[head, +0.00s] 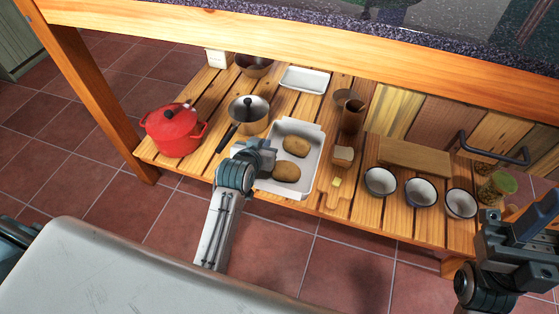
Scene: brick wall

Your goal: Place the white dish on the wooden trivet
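A white rectangular dish (313,172) sits on the slatted wooden shelf, with two brown potato-like items (296,146) in it. My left gripper (264,157) is at the dish's left rim, overlapping it in the view. Its fingertips are partly hidden, so I cannot tell whether it grips the rim. A flat wooden block (415,157), possibly the trivet, lies on the shelf to the right, behind the white bowls. My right gripper (513,222) is at the far right edge, its fingers apart and empty, away from the dish.
A red pot (174,131) and a steel saucepan (248,113) stand left of the dish. A smaller white tray (303,79) lies behind it. A small board with butter (337,195), white bowls (421,191) and a jar (495,188) are to the right. A thick countertop (300,35) overhangs the shelf.

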